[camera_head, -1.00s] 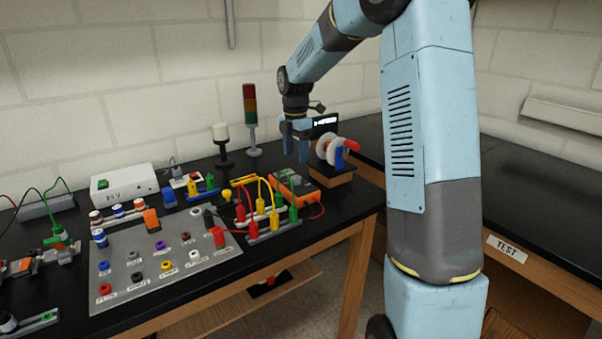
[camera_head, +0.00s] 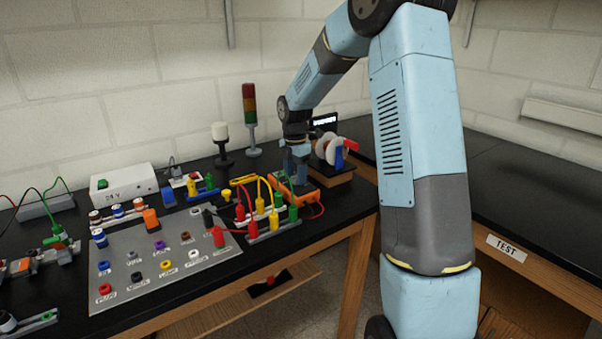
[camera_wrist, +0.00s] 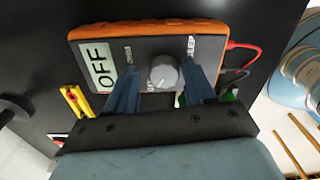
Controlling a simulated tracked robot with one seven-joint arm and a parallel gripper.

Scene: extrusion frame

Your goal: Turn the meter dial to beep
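The orange meter (camera_wrist: 150,32) lies on the black bench, and its screen (camera_wrist: 101,66) reads OFF in the wrist view. Its round grey dial (camera_wrist: 164,72) sits between the two blue fingers of my gripper (camera_wrist: 162,88). The fingers are spread, with a gap on each side of the dial. Small labels stand on the meter face near the dial; the right one is partly hidden by a finger. In the head view my gripper (camera_head: 300,177) points down at the meter (camera_head: 298,194), which it partly covers.
Red, yellow and green plugs with leads (camera_head: 262,213) stand just left of the meter. A grey socket panel (camera_head: 165,255) lies further left. A spool stand (camera_head: 333,170) is close on the right, and a signal tower (camera_head: 250,115) stands behind.

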